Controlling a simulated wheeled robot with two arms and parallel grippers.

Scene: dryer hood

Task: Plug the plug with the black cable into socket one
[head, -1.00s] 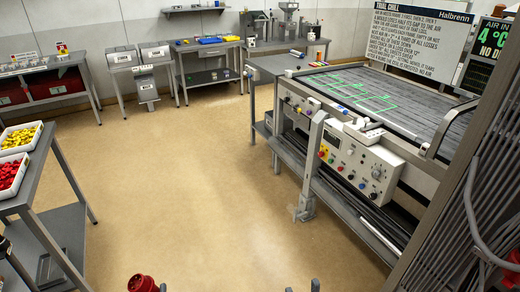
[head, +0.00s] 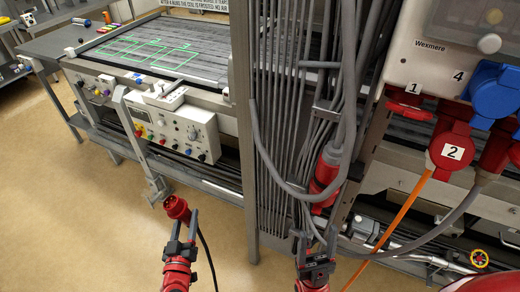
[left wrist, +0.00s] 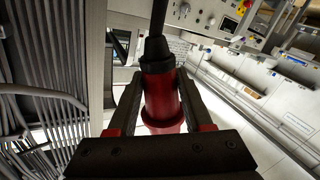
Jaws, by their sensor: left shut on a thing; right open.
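My left gripper (head: 181,226) is shut on a red plug (head: 177,207), held in the air with its pin end up in the head view. A black cable (head: 206,250) hangs from it. The left wrist view also shows the red plug (left wrist: 160,95) between the two fingers, with its black cable end (left wrist: 155,45) pointing away. Socket one (head: 408,109), a red socket under a label "1", is on the panel at the right, well apart from the plug; the angle hides its opening. My right gripper (head: 317,244) is open and empty below the hanging grey cables.
Red socket two (head: 452,152) has an orange cable (head: 395,222) below it. Blue socket four (head: 494,90) is to the right. Another red plug (head: 326,175) hangs on a grey cable beside the cable bundle (head: 285,110). A control bench (head: 178,128) stands behind; floor at left is clear.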

